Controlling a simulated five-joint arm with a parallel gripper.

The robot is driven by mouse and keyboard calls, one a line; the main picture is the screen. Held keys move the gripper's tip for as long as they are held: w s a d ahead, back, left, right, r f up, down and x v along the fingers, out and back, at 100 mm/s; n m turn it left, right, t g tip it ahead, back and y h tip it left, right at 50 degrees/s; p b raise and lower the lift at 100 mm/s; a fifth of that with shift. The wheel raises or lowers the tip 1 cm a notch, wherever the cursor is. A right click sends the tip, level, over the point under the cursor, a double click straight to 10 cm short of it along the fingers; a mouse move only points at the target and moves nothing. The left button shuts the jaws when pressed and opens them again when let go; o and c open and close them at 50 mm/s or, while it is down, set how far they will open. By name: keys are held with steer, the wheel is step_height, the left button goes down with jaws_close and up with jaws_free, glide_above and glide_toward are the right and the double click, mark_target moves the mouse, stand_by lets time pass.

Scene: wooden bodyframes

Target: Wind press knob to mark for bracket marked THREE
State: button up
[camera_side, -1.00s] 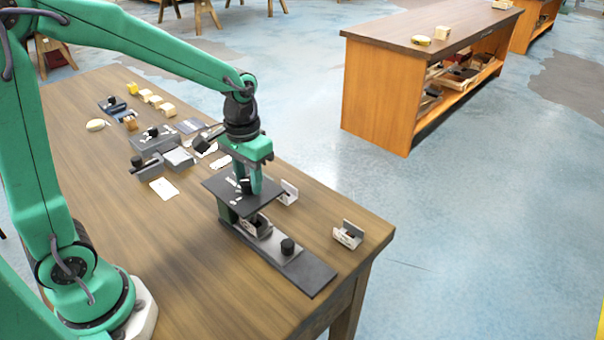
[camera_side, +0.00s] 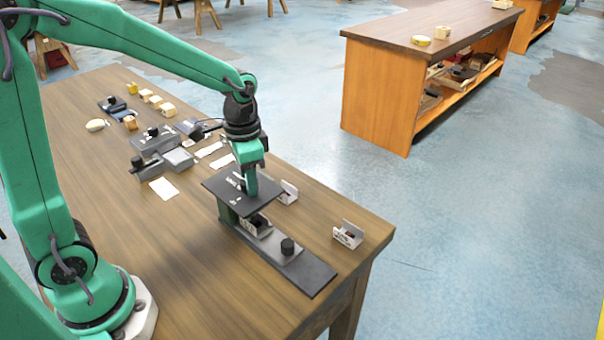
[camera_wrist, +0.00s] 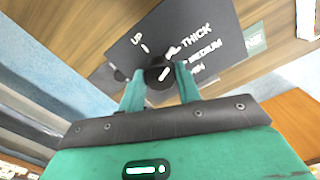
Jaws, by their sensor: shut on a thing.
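The press has a dark top plate (camera_side: 222,186) on a green post, at the table's right end. In the wrist view the plate (camera_wrist: 128,50) reads UP, THICK, MEDIUM and a partly hidden word that looks like THIN. The round black press knob (camera_wrist: 155,66) sits among these words and carries a white pointer line. My gripper (camera_wrist: 160,78) is shut on the knob, one finger on each side; it points down on the plate in the side view (camera_side: 249,192). I cannot tell exactly which mark the pointer meets. A light bracket (camera_side: 261,230) sits under the plate; its marking is not readable.
A dark base strip (camera_side: 312,272) with a black knob (camera_side: 287,246) runs to the table's front. Two more light brackets stand loose, one behind the press (camera_side: 289,193), one near the right edge (camera_side: 348,236). Fixtures and blocks lie further back; the table's left middle is clear.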

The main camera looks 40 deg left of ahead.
mark_target(244, 182)
steer(key=shift+r, duration=0.1)
steer(key=o, duration=1)
steer(key=shift+c, duration=0.2)
steer(key=shift+r, duration=3.9)
steer(key=shift+s, duration=0.1)
steer(key=shift+s+a+r, duration=0.1)
steer(key=shift+s+r, duration=0.25)
steer(key=shift+s, duration=0.05)
steer(key=s+a+r+n+t, duration=0.1)
steer(key=s+n+t, duration=0.3)
steer(key=s, duration=0.7)
steer(key=shift+s+a+r+n+t, duration=0.15)
steer(key=shift+s+r+n+t, duration=0.15)
steer(key=shift+r+t, duration=0.4)
